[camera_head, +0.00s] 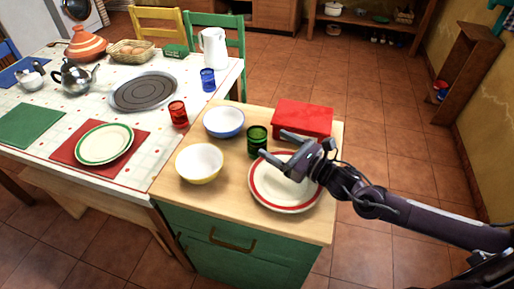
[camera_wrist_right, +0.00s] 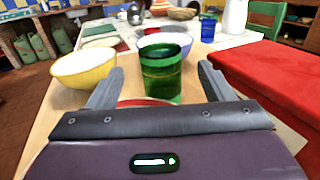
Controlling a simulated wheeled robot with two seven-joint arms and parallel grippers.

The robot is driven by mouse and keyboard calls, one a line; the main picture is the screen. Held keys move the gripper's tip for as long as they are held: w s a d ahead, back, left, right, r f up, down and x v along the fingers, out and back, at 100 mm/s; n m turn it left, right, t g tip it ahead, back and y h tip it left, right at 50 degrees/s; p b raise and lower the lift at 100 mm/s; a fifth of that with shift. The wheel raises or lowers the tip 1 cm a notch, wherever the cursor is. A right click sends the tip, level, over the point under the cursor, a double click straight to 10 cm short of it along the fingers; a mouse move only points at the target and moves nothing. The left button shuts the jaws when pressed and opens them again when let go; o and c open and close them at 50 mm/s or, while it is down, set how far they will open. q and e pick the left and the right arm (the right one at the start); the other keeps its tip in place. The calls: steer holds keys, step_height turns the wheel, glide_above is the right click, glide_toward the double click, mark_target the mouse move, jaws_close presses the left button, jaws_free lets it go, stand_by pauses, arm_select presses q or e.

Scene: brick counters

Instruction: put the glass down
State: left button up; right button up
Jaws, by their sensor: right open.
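A green glass (camera_head: 257,139) stands upright on the wooden top of the green counter (camera_head: 168,190), between the bowls and the red box. My right gripper (camera_head: 271,145) reaches in from the right, low over the counter, with its fingers spread. In the right wrist view the green glass (camera_wrist_right: 163,72) stands just ahead of and between the open fingers (camera_wrist_right: 160,88); I cannot tell whether either finger touches it. A red glass (camera_head: 178,114) and a blue glass (camera_head: 208,79) stand on the white tiled table. My left gripper is not in view.
A red-rimmed plate (camera_head: 284,197) lies under my right gripper. A yellow bowl (camera_head: 199,164) and a blue bowl (camera_head: 223,122) stand left of the green glass. A red box (camera_head: 303,118) sits behind the gripper. Little bare counter shows at the front left.

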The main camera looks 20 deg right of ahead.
mark_target(265, 138)
steer(key=p+x, duration=0.1)
steer(key=x, duration=0.5)
steer(key=shift+f, duration=0.2)
steer(key=shift+s+d, duration=0.1)
steer(key=c, duration=1.1)
steer(key=shift+r, duration=0.1)
steer(key=shift+c, duration=0.6)
steer(key=shift+r, duration=0.1)
